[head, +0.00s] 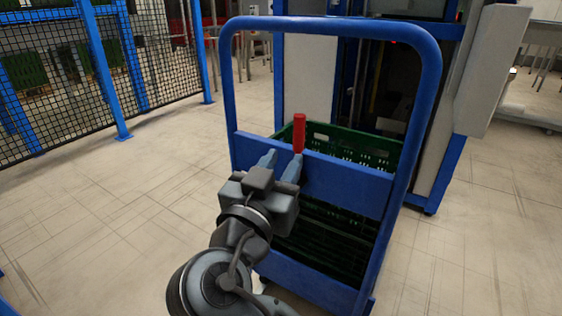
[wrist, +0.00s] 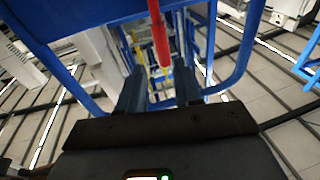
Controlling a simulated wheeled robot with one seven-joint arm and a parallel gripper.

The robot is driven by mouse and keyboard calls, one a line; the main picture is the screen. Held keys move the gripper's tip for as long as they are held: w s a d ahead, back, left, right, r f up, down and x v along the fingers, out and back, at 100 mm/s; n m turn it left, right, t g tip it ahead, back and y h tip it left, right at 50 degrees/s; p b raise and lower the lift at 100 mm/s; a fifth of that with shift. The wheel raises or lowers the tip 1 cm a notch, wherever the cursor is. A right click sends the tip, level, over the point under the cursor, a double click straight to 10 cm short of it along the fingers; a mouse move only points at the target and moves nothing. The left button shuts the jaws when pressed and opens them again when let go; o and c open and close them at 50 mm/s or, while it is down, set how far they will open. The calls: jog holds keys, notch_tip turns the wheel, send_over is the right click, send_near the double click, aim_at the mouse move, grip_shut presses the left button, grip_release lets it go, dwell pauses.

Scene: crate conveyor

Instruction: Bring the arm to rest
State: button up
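My gripper (head: 281,160) is open in front of the blue cart's upper cross panel. Its two fingers stand apart with nothing held between them; they also show in the wrist view (wrist: 160,72). A red upright bar (head: 299,133) stands just beyond the fingertips at the top of the panel. In the wrist view the red bar (wrist: 158,35) comes down from the top edge, its end close to the gap between the fingers. I cannot tell whether it touches a finger. My arm is stretched forward from the bottom of the head view.
The blue cart (head: 345,185) with its tall hoop frame stands right ahead. It holds a green crate (head: 340,145) behind the panel. A grey and blue machine (head: 310,70) stands behind it. A mesh fence (head: 60,80) is at the left. The floor (head: 120,220) left of the cart is clear.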

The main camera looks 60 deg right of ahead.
dwell(0.3)
jog(key=s+a+f+n+t+y, duration=0.1)
jog(key=a+f+n+t+y, duration=0.25)
jog(key=f+n+y, duration=0.35)
jog(key=s+a+f+n+t+y, duration=0.2)
jog(key=a+f+n+t+y, duration=0.15)
jog(key=f+n, duration=0.45)
jog(key=s+a+f+n+t+y, duration=0.1)
jog(key=s+a+f+y, duration=0.1)
jog(key=s+a+y, duration=0.35)
jog(key=s+a+f+n+t+y, duration=0.1)
jog(key=s+a+f+y, duration=0.15)
jog(key=s, duration=0.55)
jog(key=s+d+r+m+t, duration=0.1)
jog(key=s+r, duration=0.4)
jog(key=s, duration=0.2)
notch_tip(320, 180, up, 30)
jog(key=p, duration=3)
jog(key=shift+d+r+p, duration=0.15)
jog(key=shift+r+p, duration=0.05)
jog(key=shift+p, duration=0.15)
jog(key=shift+w, duration=0.1)
